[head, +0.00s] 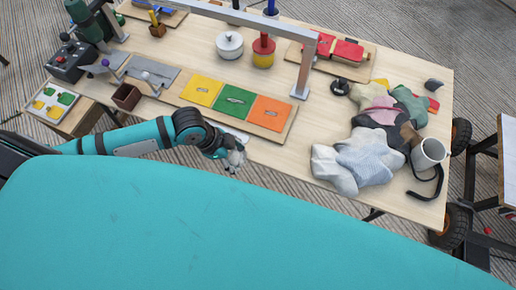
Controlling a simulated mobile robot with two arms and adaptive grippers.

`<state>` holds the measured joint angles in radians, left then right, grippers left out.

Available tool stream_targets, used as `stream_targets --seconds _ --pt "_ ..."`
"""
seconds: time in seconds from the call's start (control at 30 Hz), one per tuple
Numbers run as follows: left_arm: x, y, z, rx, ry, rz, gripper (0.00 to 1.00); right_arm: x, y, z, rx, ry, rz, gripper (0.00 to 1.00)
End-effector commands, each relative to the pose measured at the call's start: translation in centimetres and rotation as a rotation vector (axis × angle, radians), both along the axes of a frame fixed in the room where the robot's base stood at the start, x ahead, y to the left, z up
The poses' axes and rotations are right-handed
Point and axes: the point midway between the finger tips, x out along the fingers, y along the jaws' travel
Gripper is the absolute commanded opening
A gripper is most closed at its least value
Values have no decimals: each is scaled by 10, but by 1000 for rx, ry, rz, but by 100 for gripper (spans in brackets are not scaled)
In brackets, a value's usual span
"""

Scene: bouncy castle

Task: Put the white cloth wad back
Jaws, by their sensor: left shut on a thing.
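My left gripper (234,157) reaches in from the left and is near the table's front edge, in front of the orange panel. It is shut on a small whitish-grey thing at its fingertips, which looks like the white cloth wad; fingers and wad are hard to tell apart at this size. A heap of cloths (362,158) lies on the right part of the table, well to the right of the gripper. It has white, pale blue, pink, green and dark pieces. My right gripper is not in view.
A board with yellow, green and orange (270,112) panels lies behind the gripper. A grey metal frame (306,66) stands on the table. Bare tabletop (285,155) lies between gripper and heap.

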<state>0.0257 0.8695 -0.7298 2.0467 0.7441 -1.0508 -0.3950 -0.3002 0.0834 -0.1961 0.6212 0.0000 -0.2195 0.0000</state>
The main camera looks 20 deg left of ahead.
Motion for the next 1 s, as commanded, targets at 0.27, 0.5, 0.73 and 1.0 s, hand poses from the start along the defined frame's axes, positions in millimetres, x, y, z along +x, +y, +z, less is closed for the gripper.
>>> stream_targets --seconds 0.27,0.5,0.73,1.0 --pt "43 -39 -4 -1 0 2 34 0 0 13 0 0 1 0" --pt "54 -50 -14 3 5 2 34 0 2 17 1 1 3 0" --pt "54 -49 -41 2 1 1 34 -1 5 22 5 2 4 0" --pt "54 -49 -43 2 1 0 34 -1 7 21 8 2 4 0"
